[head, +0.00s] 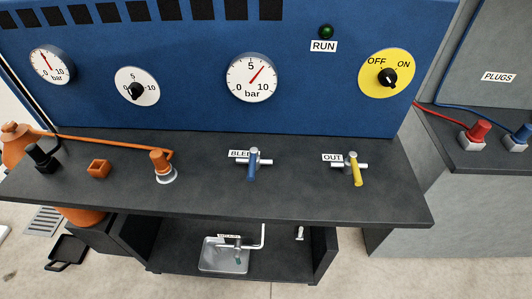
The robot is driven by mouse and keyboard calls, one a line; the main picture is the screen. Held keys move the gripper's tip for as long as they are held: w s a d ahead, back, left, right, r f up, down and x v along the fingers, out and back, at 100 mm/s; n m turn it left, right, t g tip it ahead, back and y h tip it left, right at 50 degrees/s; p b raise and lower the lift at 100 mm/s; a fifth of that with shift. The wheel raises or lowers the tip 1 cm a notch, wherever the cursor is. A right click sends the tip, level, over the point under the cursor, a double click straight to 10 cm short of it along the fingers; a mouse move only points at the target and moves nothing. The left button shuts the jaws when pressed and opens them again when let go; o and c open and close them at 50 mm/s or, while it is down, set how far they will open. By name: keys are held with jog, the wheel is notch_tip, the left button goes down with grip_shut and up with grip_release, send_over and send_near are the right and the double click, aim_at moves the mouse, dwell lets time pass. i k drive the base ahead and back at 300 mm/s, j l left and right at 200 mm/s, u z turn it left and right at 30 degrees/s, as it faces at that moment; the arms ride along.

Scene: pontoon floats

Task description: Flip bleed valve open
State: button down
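The bleed valve (254,162) is on the dark bench in the middle, beside a partly covered label (238,154) of which "BLE" can be read. Its blue handle (252,170) points toward the bench's front edge, crosswise to the short light pipe that runs left to right. My gripper is not in view, and nothing is touching the valve.
The OUT valve (353,166) with a yellow handle stands to the right. An orange fitting (161,165) with an orange hose stands to the left. A blue panel (200,110) with gauges rises behind. Bench space between the valves is clear.

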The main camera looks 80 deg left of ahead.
aim_at(254, 153)
jog(key=u, duration=1.75)
jog(key=k+l+z, duration=0.1)
jog(key=k+z, duration=0.35)
jog(key=i, duration=0.1)
